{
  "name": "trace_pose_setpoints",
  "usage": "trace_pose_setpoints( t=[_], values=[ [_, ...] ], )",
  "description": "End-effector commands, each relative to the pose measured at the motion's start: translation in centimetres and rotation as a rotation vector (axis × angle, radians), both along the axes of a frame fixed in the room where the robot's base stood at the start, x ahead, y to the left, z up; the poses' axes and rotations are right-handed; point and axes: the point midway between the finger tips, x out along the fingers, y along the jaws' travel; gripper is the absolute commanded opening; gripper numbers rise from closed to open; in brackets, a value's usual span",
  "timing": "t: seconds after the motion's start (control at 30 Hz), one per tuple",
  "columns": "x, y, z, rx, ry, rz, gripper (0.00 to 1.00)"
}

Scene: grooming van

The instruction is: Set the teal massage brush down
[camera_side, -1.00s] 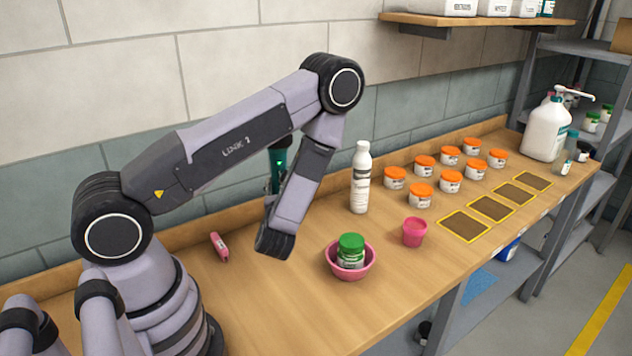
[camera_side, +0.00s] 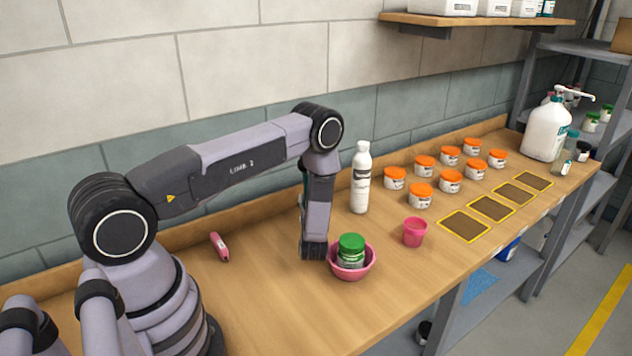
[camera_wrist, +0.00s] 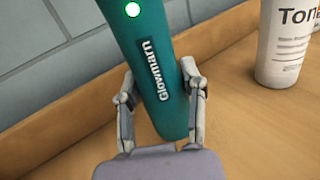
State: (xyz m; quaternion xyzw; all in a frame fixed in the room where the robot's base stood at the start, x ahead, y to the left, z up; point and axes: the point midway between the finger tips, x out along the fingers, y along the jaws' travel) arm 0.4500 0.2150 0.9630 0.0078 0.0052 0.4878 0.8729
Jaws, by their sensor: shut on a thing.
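The teal massage brush (camera_wrist: 150,50) shows in the wrist view with the label "Glowmarn" and a lit green dot. My gripper (camera_wrist: 160,95) is shut on it, one finger on each side. In the side view my arm hides the fingers and nearly all of the brush; only a thin teal sliver shows at the arm's left edge. The brush's ends are not clear, and I cannot tell whether it touches the bench (camera_side: 270,310).
A white bottle (camera_side: 360,185) stands just right of my arm. A pink bowl (camera_side: 352,273) holding a green-lidded jar (camera_side: 351,246) is close in front. A pink cup (camera_side: 414,233), several orange-lidded jars (camera_side: 450,182) and yellow-edged mats (camera_side: 465,225) lie further right. A pink tool (camera_side: 219,246) lies left.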

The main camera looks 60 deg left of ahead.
Motion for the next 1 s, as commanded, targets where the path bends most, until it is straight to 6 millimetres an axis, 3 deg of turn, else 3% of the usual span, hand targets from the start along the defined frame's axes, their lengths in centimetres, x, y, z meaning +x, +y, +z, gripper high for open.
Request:
trace_pose_setpoints(
  t=[0.83,0.87,1.0],
  values=[
    [0.0,0.0,-1.9,0.002,-0.003,0.0,0.0],
    [0.0,0.0,-2.0,0.0,-0.002,0.0,0.44],
    [0.0,0.0,-2.0,0.0,-0.002,0.0,0.62]
  ],
)
